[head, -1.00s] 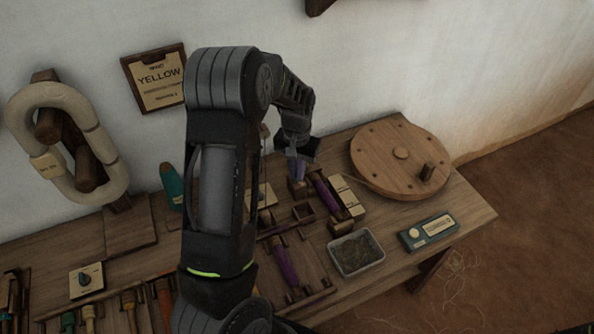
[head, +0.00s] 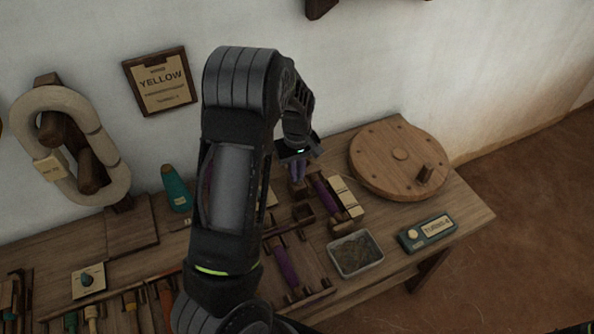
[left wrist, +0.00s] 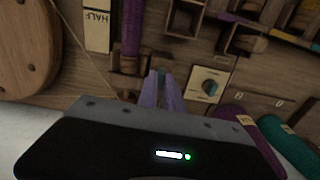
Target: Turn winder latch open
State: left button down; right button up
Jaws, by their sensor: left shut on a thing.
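My left gripper (head: 298,172) is over the winder's far end. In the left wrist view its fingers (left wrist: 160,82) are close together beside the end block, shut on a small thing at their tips. That is probably the latch, but the fingers mostly hide it. My right gripper is not in view.
A large round wooden wheel (head: 385,175) stands right of the winder. A cream plate with a dark knob (left wrist: 209,86) is close beside the fingers. A metal tray (head: 356,268) and a teal box (head: 428,232) lie nearer. Cones stand left.

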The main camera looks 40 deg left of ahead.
pick_arm(q)
jog(key=shift+n, duration=0.3)
jog(key=c, duration=1.5)
grip_release()
jog(key=shift+r, duration=0.15)
notch_tip(320, 180, up, 8)
jog(key=shift+f, duration=0.2)
